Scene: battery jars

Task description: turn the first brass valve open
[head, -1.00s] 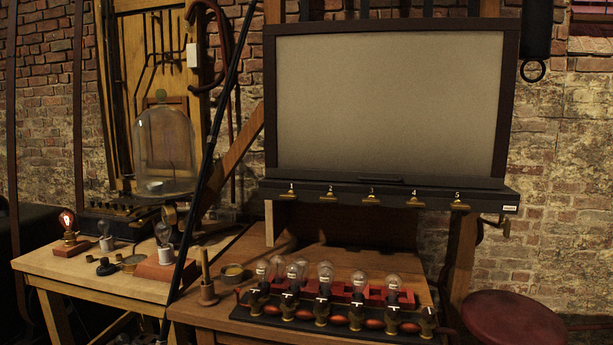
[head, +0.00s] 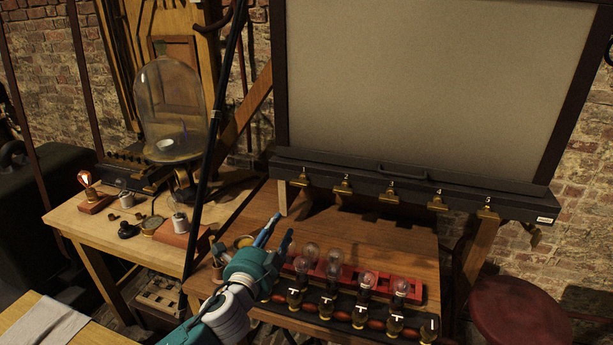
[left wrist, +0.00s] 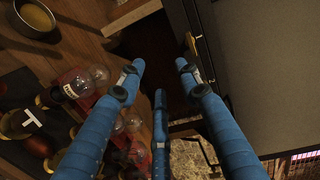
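Several brass valves with pale T-shaped marks stand in a row on a black base (head: 312,311), for example one brass valve (head: 327,306) near the row's middle. Glass bulbs rise behind them. The left end of the row is partly hidden by my left arm. My left gripper (head: 275,238) is above that left end, its blue fingers pointing toward the screen. In the left wrist view the fingers (left wrist: 160,70) are spread apart with nothing between them. A T-marked brass valve (left wrist: 18,124) lies left of the fingers there, apart from them. My right gripper is out of view.
A large pale screen (head: 430,75) stands behind, with brass clips numbered 1 to 5 along its black ledge (head: 410,180). A brass dish (left wrist: 35,18) is near the fingers. A glass bell jar (head: 170,105) stands left. A red stool (head: 520,312) is right.

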